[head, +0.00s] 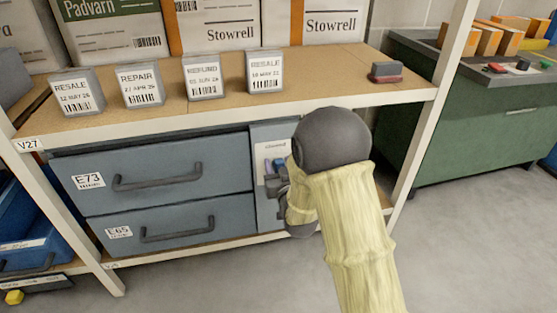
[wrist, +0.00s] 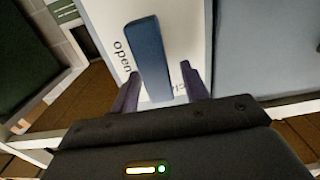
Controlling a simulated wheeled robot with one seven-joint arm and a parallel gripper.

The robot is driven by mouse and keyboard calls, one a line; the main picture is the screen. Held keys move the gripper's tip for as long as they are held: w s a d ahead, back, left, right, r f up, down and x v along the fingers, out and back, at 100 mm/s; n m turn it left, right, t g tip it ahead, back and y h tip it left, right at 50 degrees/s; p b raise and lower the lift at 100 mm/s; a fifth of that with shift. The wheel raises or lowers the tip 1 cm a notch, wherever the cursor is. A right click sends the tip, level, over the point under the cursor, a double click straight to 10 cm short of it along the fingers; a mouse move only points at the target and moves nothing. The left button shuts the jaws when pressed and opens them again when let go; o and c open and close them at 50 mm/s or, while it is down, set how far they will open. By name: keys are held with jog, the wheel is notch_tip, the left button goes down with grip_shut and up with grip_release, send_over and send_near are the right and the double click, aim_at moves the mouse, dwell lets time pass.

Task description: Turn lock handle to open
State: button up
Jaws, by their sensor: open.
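The lock handle (wrist: 147,50) is a flat blue lever on a white panel (wrist: 188,25) in the wrist view. The word "open" is printed to its left, and another word on its right is partly hidden. My gripper (wrist: 160,85) is open, with one dark purple finger on each side of the lever's near part. I cannot tell whether either finger touches it. In the head view the light panel (head: 268,136) is just right of the drawers, and my arm hides much of it.
Two blue-grey drawers, E73 (head: 215,155) and E65 (head: 185,213), fill the rack left of the panel. The shelf (head: 210,110) above bears several label blocks and a stapler-like object (head: 386,71). A white rack post (head: 432,110) stands right. Floor (head: 480,230) is clear at right.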

jog(key=shift+c, duration=0.4)
jog(key=c, duration=0.9)
jog(key=shift+w+d, duration=0.1)
jog(key=shift+d, duration=0.15)
jog(key=m, duration=0.2)
jog(key=m+b, duration=0.1)
jog(key=m, duration=0.1)
jog(key=shift+w+d+f, duration=0.1)
jog(key=shift+d, duration=0.2)
jog(key=shift+w+d+f+m+b, duration=0.1)
jog(key=shift+d+f+m, duration=0.25)
jog(key=shift+m, duration=2)
jog(key=shift+s+d+f+m+b, duration=0.1)
jog(key=shift+f+m, duration=0.35)
jog(key=shift+m, duration=1.95)
jog(key=shift+w+d+f+m+b, duration=0.1)
jog(key=shift+d+f+m, duration=0.25)
jog(key=shift+m, duration=2)
jog(key=shift+a, duration=0.1)
